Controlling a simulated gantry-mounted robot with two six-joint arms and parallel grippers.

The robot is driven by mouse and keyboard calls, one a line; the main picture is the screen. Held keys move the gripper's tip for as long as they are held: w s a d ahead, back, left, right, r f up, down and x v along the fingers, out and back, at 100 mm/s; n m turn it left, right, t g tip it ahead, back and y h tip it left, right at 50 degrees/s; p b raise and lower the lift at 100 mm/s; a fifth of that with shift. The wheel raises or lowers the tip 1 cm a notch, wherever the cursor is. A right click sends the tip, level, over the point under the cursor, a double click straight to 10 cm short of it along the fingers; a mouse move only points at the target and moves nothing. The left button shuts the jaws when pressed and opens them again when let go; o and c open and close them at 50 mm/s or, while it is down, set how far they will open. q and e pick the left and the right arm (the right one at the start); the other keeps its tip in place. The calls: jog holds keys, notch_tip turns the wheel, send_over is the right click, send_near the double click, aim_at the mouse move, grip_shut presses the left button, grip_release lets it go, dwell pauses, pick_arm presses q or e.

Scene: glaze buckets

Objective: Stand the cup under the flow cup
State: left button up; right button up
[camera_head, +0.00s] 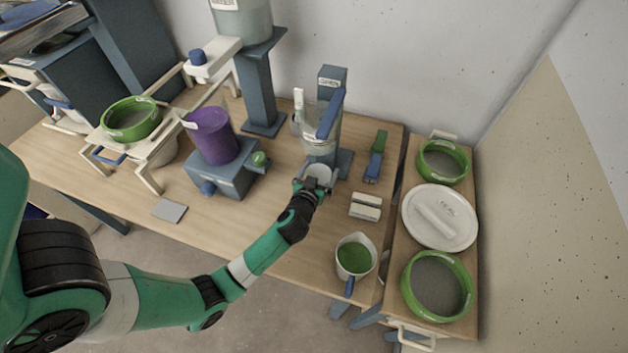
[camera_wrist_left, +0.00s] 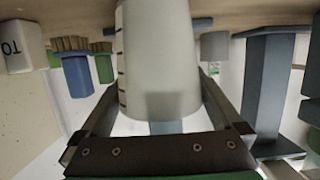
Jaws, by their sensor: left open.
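A pale cup (camera_head: 318,172) stands on the table just below the flow cup (camera_head: 318,140), a clear vessel on a blue-grey stand (camera_head: 331,80). My left gripper (camera_head: 315,184) is open, with a finger on either side of the cup. In the left wrist view the cup (camera_wrist_left: 160,60) fills the space between the two fingers, with dark marks along its side. I cannot tell whether the fingers touch it, or whether it is exactly centred under the flow cup. My right gripper is not in view.
A purple bucket (camera_head: 212,135) sits on a blue-grey base to the left. Green-rimmed sieves (camera_head: 437,286) stand on the side table. The front table middle is clear.

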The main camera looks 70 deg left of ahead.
pick_arm(q)
jog(key=p+v, duration=0.1)
jog(key=v, duration=1)
